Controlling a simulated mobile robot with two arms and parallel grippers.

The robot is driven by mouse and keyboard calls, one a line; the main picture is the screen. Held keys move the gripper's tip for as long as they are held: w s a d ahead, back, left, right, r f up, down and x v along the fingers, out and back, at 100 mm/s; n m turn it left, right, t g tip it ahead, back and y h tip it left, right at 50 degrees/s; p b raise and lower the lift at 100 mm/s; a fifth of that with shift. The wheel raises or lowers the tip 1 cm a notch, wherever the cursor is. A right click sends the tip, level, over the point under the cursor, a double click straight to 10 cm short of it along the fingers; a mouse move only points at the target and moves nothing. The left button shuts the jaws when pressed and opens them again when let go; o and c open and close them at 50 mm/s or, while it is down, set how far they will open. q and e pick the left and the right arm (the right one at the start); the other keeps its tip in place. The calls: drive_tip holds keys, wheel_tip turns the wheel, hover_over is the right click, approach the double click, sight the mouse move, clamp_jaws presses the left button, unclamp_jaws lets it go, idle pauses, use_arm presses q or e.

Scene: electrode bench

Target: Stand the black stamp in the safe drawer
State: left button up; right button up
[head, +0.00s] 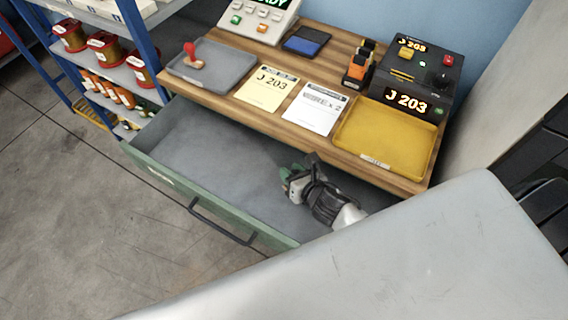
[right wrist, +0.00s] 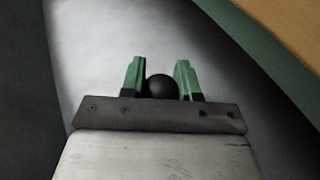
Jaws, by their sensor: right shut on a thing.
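The drawer (head: 215,150) under the wooden bench is pulled open, with a green front, a dark handle and a bare grey floor. My right gripper (head: 291,182) is over the right part of the open drawer, its green fingers low inside it. In the right wrist view, the round black knob of the black stamp (right wrist: 161,87) sits between the fingers of my right gripper (right wrist: 160,80), which is shut on it. The stamp's lower part is hidden, so I cannot tell if it touches the drawer floor. My left gripper is not in view.
On the bench are a grey tray (head: 176,69) with a red stamp (head: 193,58), a blue ink pad (head: 306,40), two cards, an orange-and-black item (head: 358,67), an empty yellow tray (head: 380,140) and a dark device (head: 425,75) reading J 203. The drawer's left part is clear.

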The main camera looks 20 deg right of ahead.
drive_tip(key=shift+w+r, duration=0.1)
drive_tip(key=shift+w, duration=0.35)
drive_tip(key=w, duration=0.2)
drive_tip(key=shift+w+a+r, duration=0.1)
drive_tip(key=shift+w+a, duration=0.2)
drive_tip(key=shift+a, duration=0.05)
drive_tip(key=shift+f, duration=0.8)
drive_tip(key=shift+f, duration=0.15)
drive_tip(key=o, duration=0.9)
